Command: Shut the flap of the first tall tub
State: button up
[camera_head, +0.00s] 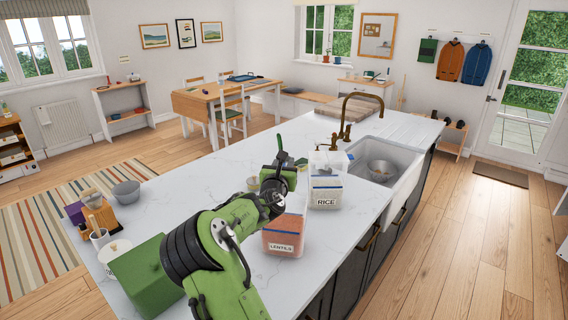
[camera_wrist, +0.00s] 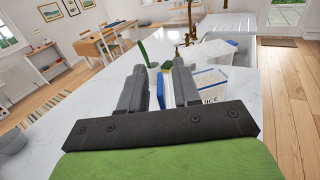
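The clear tub marked RICE (camera_head: 325,192) stands on the counter near the sink, with a blue-edged rim and pale contents. A whitish translucent panel, seemingly its flap (camera_head: 328,160), stands raised at its far side; in the wrist view the flap (camera_wrist: 206,52) slopes up behind the tub (camera_wrist: 212,80). A second clear tub marked LENTILS (camera_head: 284,234), with orange contents, stands nearer; its top is partly hidden by my arm. My gripper (camera_head: 284,168) is above the counter, left of the rice tub. In the wrist view its fingers (camera_wrist: 158,85) are apart with nothing visibly held.
A sponge (camera_head: 302,163) lies behind my gripper. A green box (camera_head: 145,277) and grey bowl (camera_head: 127,191) stand left. The counter's middle left is clear.

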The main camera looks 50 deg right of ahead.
jog(key=shift+c, duration=0.2)
grip_shut()
dwell(1.3)
